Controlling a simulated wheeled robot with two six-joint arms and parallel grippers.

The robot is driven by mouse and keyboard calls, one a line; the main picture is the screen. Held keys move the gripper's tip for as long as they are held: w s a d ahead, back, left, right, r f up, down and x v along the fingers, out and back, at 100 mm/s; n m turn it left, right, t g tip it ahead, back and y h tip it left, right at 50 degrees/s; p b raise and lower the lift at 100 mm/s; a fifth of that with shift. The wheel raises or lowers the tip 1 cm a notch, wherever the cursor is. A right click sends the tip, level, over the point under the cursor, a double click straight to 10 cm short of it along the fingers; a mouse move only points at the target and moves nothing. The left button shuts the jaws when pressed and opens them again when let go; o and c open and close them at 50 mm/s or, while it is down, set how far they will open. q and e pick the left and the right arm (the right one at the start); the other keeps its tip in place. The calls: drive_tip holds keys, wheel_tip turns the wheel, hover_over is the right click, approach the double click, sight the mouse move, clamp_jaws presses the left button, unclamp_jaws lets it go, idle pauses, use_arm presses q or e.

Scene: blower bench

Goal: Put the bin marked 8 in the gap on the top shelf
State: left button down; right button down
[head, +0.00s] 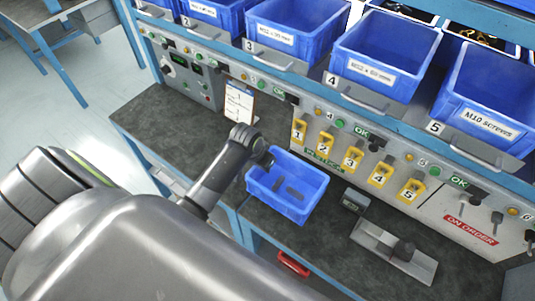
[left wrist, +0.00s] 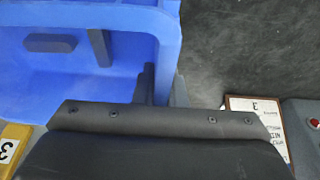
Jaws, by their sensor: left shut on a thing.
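A blue bin (head: 305,211) is at the middle of the bench, near its front edge. It holds two dark pieces (head: 294,193). No number on it faces me, so I cannot tell its mark. My left gripper (head: 265,163) is shut on the bin's left wall. In the left wrist view the fingers (left wrist: 162,86) straddle the wall of the bin (left wrist: 60,18), with dark pieces (left wrist: 50,43) inside. I cannot tell whether the bin rests on the bench or is just above it. The top shelf's gap is not in view. My right gripper is not in view.
Blue bins stand on a shelf behind, including those at plates 3 (head: 292,40), 4 (head: 379,70) and 5 (head: 483,122). Below are a panel with numbered yellow holders (head: 354,158) and a clipboard (head: 239,103). A grey metal fixture (head: 393,250) sits right of the bin. Dark bench (head: 165,125) lies clear at left.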

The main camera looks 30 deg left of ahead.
sight(262, 173)
use_arm(q)
drive_tip(key=shift+f, duration=0.7)
wheel_tip(262, 173, down, 3)
drive_tip(key=shift+d+f, duration=0.1)
drive_tip(key=shift+f, duration=0.25)
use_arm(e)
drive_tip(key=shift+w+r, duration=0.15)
use_arm(q)
drive_tip(key=shift+f, duration=0.1)
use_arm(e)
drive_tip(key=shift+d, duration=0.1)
use_arm(q)
drive_tip(key=c, duration=1.5)
unclamp_jaws()
